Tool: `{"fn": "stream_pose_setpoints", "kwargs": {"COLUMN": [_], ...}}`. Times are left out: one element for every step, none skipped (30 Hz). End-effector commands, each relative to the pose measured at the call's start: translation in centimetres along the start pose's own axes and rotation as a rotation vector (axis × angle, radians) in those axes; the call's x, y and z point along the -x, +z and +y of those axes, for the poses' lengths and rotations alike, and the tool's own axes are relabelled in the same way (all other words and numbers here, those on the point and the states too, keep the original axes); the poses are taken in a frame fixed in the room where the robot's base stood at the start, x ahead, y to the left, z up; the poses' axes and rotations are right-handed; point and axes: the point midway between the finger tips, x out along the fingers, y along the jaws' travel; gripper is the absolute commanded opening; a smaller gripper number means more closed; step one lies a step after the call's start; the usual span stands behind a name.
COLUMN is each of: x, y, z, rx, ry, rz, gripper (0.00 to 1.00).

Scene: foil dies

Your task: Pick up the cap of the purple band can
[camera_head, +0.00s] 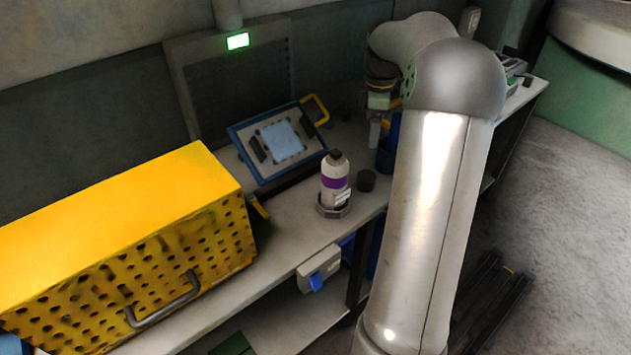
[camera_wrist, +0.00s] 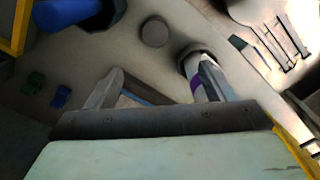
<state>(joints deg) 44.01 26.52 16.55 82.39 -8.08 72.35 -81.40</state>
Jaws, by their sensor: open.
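The purple band can (camera_head: 334,172) stands upright in a grey holder (camera_head: 333,212) on the bench, with a dark top. In the wrist view the can (camera_wrist: 195,88) shows partly behind my right finger. A short dark round cap (camera_head: 366,180) sits on the bench just right of the can, apart from it. In the wrist view the cap (camera_wrist: 154,33) is a dark disc beyond the gap between my fingers. My gripper (camera_wrist: 158,88) is open, with nothing seen between its fingers.
A blue cylinder (camera_wrist: 72,12) sits in a dark holder left of the cap in the wrist view. A blue-framed panel (camera_head: 278,142) leans behind the can. A yellow perforated box (camera_head: 130,250) fills the bench's left. Small green and blue pieces (camera_wrist: 61,96) lie nearby.

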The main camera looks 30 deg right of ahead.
Motion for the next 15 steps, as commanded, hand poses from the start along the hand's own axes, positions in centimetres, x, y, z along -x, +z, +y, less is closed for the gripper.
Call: {"fn": "stream_pose_setpoints", "kwargs": {"x": [-0.1, -0.2, -0.5, -0.8, -1.1, -1.7, -2.2, -2.9, -3.7, -4.4, -5.1, -6.0, -6.6, -7.3, -8.2], "y": [1.0, 1.3, 1.5, 1.6, 1.6, 1.6, 1.5, 1.5, 1.5, 1.4, 1.4, 1.4, 1.4, 1.4, 1.4], "z": [0.8, 1.0, 1.1, 1.2, 1.2, 1.2, 1.2, 1.1, 1.1, 1.1, 1.1, 1.1, 1.1, 1.1, 1.1], "rx": [0.013, 0.022, 0.030, 0.034, 0.037, 0.038, 0.038, 0.038, 0.037, 0.037, 0.037, 0.037, 0.037, 0.037, 0.037], "ry": [-0.001, -0.001, -0.002, -0.003, -0.003, -0.003, -0.004, -0.004, -0.004, -0.005, -0.004, -0.005, -0.004, -0.004, -0.005], "rz": [0.005, 0.006, 0.007, 0.007, 0.007, 0.007, 0.007, 0.007, 0.007, 0.008, 0.008, 0.008, 0.008, 0.008, 0.007], "gripper": [0.76, 0.76, 0.76, 0.76, 0.76, 0.76, 0.76, 0.76, 0.76, 0.76, 0.76, 0.76, 0.76, 0.76, 0.76]}}
